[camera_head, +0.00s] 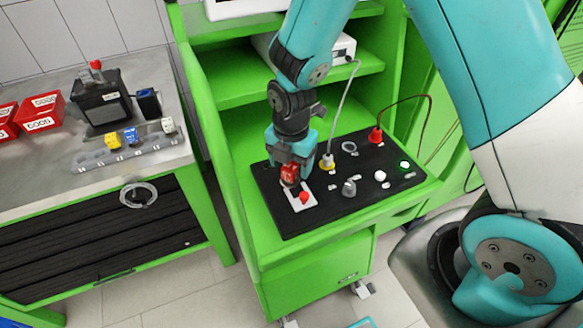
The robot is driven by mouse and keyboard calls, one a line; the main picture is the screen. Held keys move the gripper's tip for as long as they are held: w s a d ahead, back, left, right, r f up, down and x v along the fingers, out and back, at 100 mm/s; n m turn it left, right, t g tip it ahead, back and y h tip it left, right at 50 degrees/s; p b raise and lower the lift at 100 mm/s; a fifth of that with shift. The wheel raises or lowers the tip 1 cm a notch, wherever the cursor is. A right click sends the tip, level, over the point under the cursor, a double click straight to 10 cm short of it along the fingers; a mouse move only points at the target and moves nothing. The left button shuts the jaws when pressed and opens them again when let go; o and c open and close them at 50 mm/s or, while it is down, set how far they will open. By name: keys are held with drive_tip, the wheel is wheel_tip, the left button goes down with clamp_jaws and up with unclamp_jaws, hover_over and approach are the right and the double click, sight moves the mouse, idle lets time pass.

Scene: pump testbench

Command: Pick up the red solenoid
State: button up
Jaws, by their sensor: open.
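The red solenoid (289,173) appears as a small red block at the back end of a pale plate (296,208) on the black panel of the green testbench. My gripper (288,167) points down directly over it, with its jaws open. The jaws partly hide the solenoid's upper part. I cannot tell from this view whether the fingers touch it or how far they reach down its sides.
A small red knob (304,197) is just in front. A yellow connector with a grey cable (327,162) and a metal fitting (349,188) are close on the right. A red plug (375,135) is further back. The left bench holds a rack (92,157) with yellow, blue and white blocks.

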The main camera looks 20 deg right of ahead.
sight(291, 165)
drive_tip(key=shift+f, duration=0.5)
drive_tip(key=c, duration=1.1)
drive_tip(key=shift+r, duration=0.1)
wheel_tip(291, 165, up, 20)
drive_tip(key=b, duration=0.3)
